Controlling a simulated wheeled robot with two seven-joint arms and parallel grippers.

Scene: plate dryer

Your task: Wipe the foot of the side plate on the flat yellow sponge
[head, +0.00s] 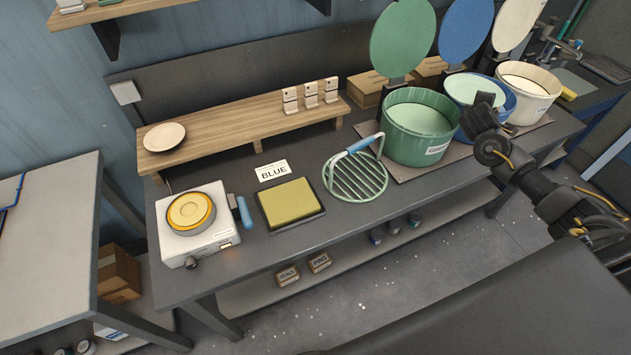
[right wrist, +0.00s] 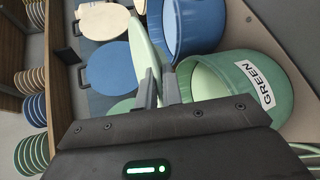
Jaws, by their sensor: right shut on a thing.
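The flat yellow sponge (head: 290,201) lies in a dark tray at the middle front of the bench, with nothing on it. My right gripper (head: 486,101) is at the right, above the gap between the green and blue tubs. In the right wrist view its fingers (right wrist: 158,82) are shut on the rim of a pale green side plate (right wrist: 145,42), which stands nearly edge-on. In the head view this plate (head: 461,90) shows in front of the blue tub, partly hidden by the gripper. Its foot cannot be made out. My left gripper is out of view.
A green tub (head: 411,143), a blue tub (head: 506,104) and a cream tub (head: 537,108) stand at the right with raised lids. A green wire rack (head: 357,178) with a blue handle lies between sponge and tubs. A white device (head: 196,243) stands left. A BLUE card (head: 272,171) lies behind the sponge.

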